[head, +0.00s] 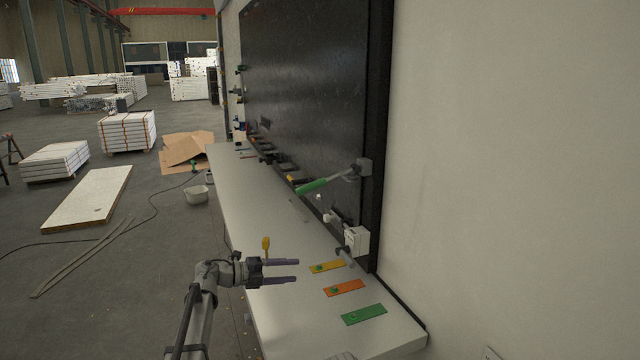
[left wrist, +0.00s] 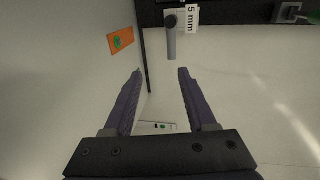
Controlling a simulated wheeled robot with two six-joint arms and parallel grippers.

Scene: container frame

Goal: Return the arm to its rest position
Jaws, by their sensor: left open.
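My left gripper (head: 282,271) hangs over the near part of the long white bench, with its two purple fingers apart and pointing right. In the left wrist view the fingers (left wrist: 160,85) are spread with nothing between them. My left arm (head: 201,310) comes up from the bottom of the head view. My right gripper does not show.
The bench (head: 235,215) runs along a black panel (head: 305,90). Yellow (head: 327,267), orange (head: 344,288) and green (head: 364,315) plates lie right of the gripper. A green-handled tool (head: 312,186) sticks out from the panel.

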